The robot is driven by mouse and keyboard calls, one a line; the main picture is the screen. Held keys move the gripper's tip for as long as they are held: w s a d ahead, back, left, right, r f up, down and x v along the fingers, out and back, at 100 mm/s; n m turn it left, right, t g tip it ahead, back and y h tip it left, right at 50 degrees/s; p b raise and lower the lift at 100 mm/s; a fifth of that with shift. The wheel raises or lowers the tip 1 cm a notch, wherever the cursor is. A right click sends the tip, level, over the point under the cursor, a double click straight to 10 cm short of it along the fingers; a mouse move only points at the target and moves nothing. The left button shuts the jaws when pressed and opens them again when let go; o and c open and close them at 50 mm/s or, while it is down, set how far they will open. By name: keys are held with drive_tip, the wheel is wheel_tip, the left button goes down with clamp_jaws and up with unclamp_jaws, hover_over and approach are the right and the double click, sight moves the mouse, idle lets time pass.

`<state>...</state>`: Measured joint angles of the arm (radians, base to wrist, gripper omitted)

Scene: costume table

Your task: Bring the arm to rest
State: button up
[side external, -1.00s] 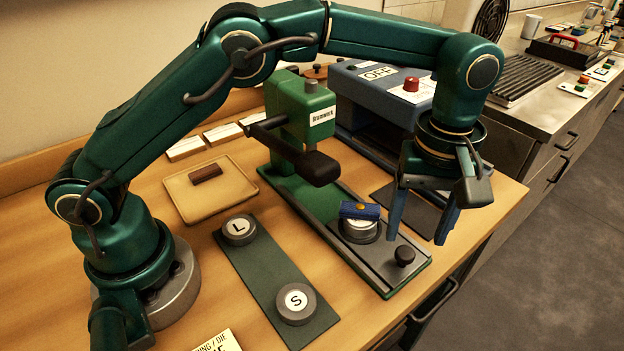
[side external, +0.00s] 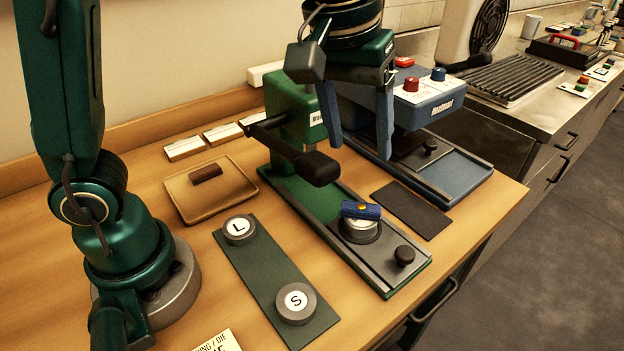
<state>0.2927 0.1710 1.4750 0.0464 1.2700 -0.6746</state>
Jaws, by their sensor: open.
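My gripper (side external: 360,142) hangs high over the table with its two blue fingers pointing down and spread apart, nothing between them. It is in front of the blue machine and to the right of the green press (side external: 292,112), clear of the work below. A small blue piece with a yellow dot (side external: 361,210) rests on the round metal die (side external: 360,230) on the green press's base. The upper part of my arm runs out of the top of the picture.
The blue machine (side external: 430,102) stands behind the gripper. A tan tray (side external: 228,196) holds a brown block (side external: 205,174). A green mat (side external: 268,268) carries round dies marked L (side external: 239,229) and S (side external: 296,303). A dark pad (side external: 411,209) is bare. A counter with a grill (side external: 508,76) is at right.

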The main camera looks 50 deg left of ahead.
drive_tip(key=s+a+r+m+t, duration=0.2)
drive_tip(key=s+a+r+m, duration=0.15)
drive_tip(key=s+a, duration=0.3)
drive_tip(key=s+a+f+t, duration=0.1)
drive_tip(key=s+f, duration=0.5)
drive_tip(key=f, duration=0.1)
drive_tip(key=shift+m, duration=0.35)
